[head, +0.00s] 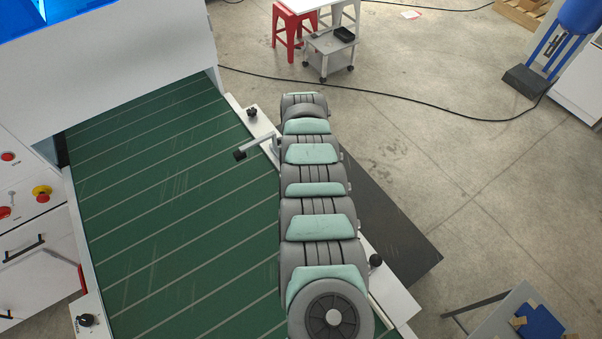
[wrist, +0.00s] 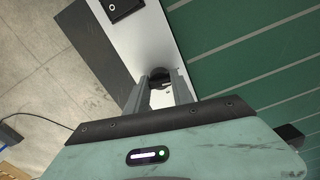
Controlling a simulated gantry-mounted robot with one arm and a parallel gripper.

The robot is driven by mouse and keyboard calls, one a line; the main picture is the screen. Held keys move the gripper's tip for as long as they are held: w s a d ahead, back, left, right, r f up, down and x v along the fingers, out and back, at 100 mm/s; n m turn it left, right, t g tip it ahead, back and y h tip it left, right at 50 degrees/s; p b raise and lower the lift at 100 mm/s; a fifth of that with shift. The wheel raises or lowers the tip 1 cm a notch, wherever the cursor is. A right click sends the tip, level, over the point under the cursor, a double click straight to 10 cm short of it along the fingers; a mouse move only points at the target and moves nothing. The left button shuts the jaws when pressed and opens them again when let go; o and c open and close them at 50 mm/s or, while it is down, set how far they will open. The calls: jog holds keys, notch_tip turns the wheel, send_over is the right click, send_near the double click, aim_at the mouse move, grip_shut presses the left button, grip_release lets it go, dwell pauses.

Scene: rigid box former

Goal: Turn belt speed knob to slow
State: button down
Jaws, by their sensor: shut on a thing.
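In the wrist view, my gripper (wrist: 158,98) has its two grey fingers on either side of a dark round knob (wrist: 160,74) on the white rail (wrist: 146,36) beside the green belt. The gripper is shut on this knob; the fingers hide part of it, and its pointer and setting cannot be read. Other black knobs show there: one on the near left rail (head: 86,320), one on the far right rail (head: 252,112) and one on the near right rail (head: 375,260).
The green belt (head: 150,230) runs between the rails. A bracket with a black end (head: 240,155) reaches over it. A control panel with a red button on yellow (head: 42,194) stands at left. A dark plate (head: 405,225) lies right of the rail. Open floor lies beyond.

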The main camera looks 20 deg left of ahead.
jog(key=shift+n+b, duration=0.5)
jog(key=shift+n, duration=0.7)
jog(key=c, duration=1.1)
grip_release()
notch_tip(320, 180, up, 11)
jog(key=shift+f, duration=0.1)
